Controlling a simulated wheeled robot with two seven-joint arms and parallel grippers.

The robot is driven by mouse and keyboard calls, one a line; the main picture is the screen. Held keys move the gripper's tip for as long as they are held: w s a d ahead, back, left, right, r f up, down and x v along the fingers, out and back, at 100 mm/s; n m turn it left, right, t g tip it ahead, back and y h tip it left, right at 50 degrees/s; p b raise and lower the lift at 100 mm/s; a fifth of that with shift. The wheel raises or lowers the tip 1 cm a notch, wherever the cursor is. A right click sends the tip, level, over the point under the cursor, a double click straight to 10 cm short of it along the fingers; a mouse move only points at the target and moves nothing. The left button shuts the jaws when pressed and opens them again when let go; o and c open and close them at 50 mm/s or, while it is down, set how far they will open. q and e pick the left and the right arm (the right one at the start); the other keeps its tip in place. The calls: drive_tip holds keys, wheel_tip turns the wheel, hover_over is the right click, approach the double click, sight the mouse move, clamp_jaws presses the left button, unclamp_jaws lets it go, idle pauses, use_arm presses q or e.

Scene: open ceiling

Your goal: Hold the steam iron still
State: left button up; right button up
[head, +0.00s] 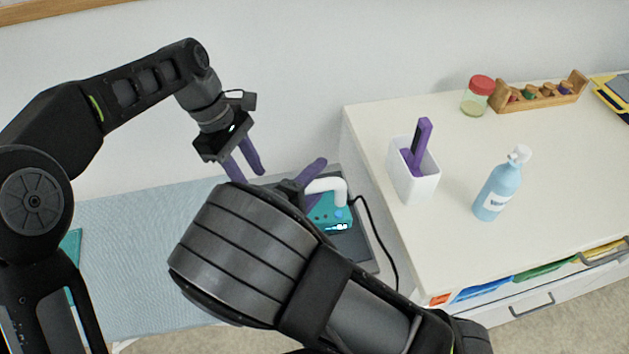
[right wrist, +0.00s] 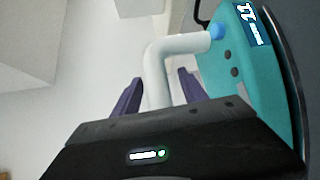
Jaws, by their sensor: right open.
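The steam iron (head: 325,212) has a teal body and a white curved handle. It rests on a dark plate at the right end of the blue ironing board (head: 140,260). My right gripper (head: 307,181) is at the handle, partly hidden behind my own forearm. In the right wrist view the iron (right wrist: 243,75) is at the right, and the white handle passes between the open purple fingers of my right gripper (right wrist: 160,88). My left gripper (head: 253,177) is above the board, left of the iron, with its fingers apart and empty.
A black cord (head: 380,225) runs along the white cabinet (head: 470,255). On the cabinet stand a white holder (head: 418,182) with a purple item, a blue spray bottle (head: 495,192), a red-lidded jar (head: 477,97) and a wooden rack (head: 540,97). The board's middle is clear.

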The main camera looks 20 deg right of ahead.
drive_tip(key=shift+c, duration=0.2)
clamp_jaws()
idle(1.1)
